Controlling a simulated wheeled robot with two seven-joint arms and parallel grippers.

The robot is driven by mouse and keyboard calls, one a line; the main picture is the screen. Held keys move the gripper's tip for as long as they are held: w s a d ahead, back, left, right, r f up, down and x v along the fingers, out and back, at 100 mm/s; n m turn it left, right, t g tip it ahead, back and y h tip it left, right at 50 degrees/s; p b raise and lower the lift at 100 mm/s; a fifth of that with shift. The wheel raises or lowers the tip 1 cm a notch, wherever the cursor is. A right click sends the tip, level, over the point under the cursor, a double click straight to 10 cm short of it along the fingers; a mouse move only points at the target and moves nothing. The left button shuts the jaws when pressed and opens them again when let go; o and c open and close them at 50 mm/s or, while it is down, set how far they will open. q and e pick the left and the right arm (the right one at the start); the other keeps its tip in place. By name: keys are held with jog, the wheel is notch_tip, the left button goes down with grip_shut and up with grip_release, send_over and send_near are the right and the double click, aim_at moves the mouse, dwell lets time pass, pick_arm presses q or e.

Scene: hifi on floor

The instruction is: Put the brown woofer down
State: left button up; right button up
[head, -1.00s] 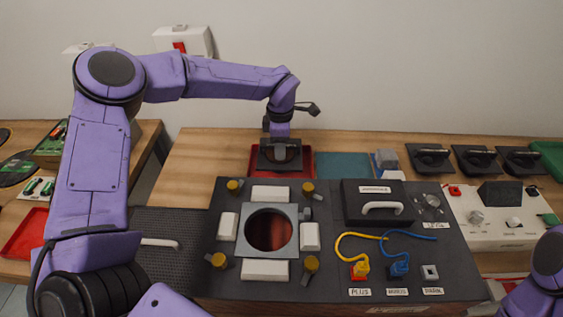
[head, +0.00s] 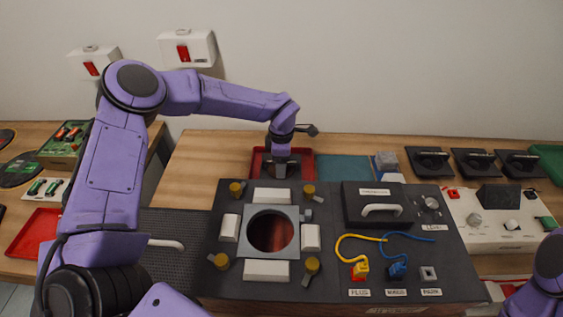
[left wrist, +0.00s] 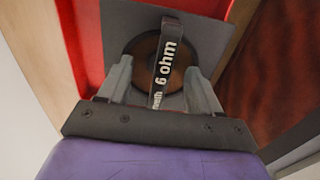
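The brown woofer (left wrist: 141,46) is a brown round cone on a grey square plate, with a dark handle bar marked "6 ohm" across it. In the head view the woofer (head: 292,172) is low in the red tray (head: 308,155), behind the black hifi box, and partly hidden by my left gripper (head: 280,162). In the left wrist view the fingers of my left gripper (left wrist: 160,78) stand apart on either side of the handle, with gaps between. It looks open around the handle. My right gripper is out of view; only part of my right arm shows at the lower right.
The black box (head: 325,275) has an empty round opening (head: 270,232) ringed by white blocks and brass clamps. A teal mat (head: 343,168) lies right of the tray. Several black handled parts (head: 430,162) stand further right. Bare wood (head: 205,165) is left of the tray.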

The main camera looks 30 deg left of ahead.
pick_arm(q)
notch_tip(320, 180, up, 12)
jog(key=b, duration=0.1)
jog(key=shift+r, duration=0.15)
jog(key=shift+r, duration=0.1)
dwell(0.5)
